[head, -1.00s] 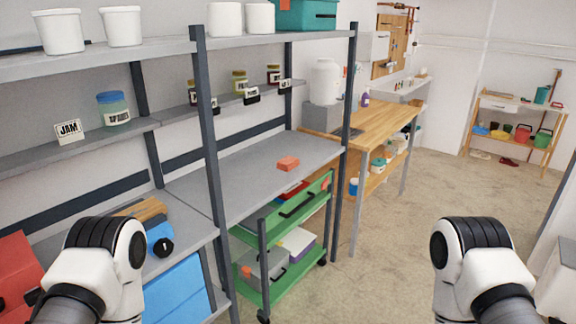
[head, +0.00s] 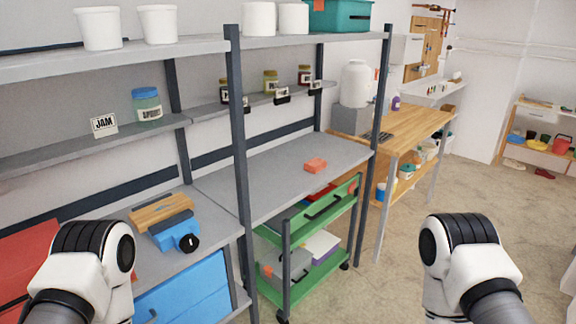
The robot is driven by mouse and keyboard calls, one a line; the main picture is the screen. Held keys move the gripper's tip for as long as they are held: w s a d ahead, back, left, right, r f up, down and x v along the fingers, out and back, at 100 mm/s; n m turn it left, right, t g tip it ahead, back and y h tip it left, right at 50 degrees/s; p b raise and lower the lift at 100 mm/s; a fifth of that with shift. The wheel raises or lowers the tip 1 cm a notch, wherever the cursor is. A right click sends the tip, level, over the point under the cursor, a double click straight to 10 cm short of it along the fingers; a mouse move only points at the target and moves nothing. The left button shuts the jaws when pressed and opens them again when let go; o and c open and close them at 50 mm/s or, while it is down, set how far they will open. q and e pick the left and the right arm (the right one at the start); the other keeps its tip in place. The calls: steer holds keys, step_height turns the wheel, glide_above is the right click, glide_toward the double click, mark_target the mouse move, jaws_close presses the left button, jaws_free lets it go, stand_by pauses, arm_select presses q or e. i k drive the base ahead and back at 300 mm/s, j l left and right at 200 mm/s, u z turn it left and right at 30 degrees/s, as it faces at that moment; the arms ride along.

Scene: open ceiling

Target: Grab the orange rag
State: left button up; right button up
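A small folded orange rag (head: 316,165) lies flat on the grey shelf (head: 290,185) to the right of the near upright, close to the shelf's front edge. Nothing touches it. My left arm shows at the lower left and my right arm at the lower right. Only their white and black links are in the picture. Both grippers are outside the view, so their state does not show.
A dark shelf upright (head: 240,150) stands left of the rag, another (head: 381,100) right of it. A green cart (head: 300,220) stands under the shelf. A blue tool with a black knob (head: 176,235) sits on the left shelf. The floor (head: 470,210) at right is clear.

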mark_target(316, 164)
steer(key=i+l+u, duration=0.35)
steer(key=l, duration=0.25)
steer(key=i+l+u, duration=0.15)
steer(key=l, duration=0.25)
steer(key=i+l+u, duration=0.35)
steer(key=l, duration=0.4)
steer(key=i, duration=0.05)
